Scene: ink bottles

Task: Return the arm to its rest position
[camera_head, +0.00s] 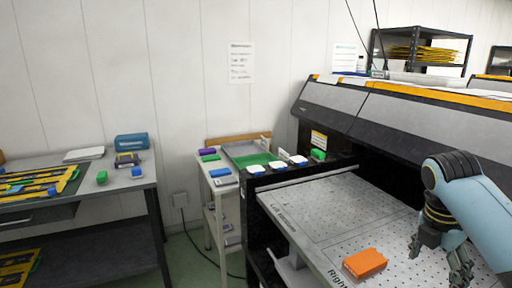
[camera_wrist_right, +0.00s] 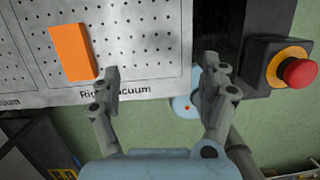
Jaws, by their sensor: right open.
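My right arm (camera_head: 470,205) comes in from the right in the head view. Its gripper (camera_head: 438,262) hangs over the right part of the perforated metal bed (camera_head: 318,205). In the right wrist view the gripper (camera_wrist_right: 160,78) has its two fingers wide apart, with nothing between them. An orange block (camera_head: 365,263) lies on the bed to the left of the gripper, apart from it; it also shows in the right wrist view (camera_wrist_right: 73,52). My left gripper is not in view.
A large printer (camera_head: 400,110) stands behind the bed. A red emergency button (camera_wrist_right: 299,73) sits beside the bed's edge in the right wrist view. A white cart (camera_head: 213,194) and a dark table (camera_head: 130,183) with small coloured items stand left. Most of the bed is clear.

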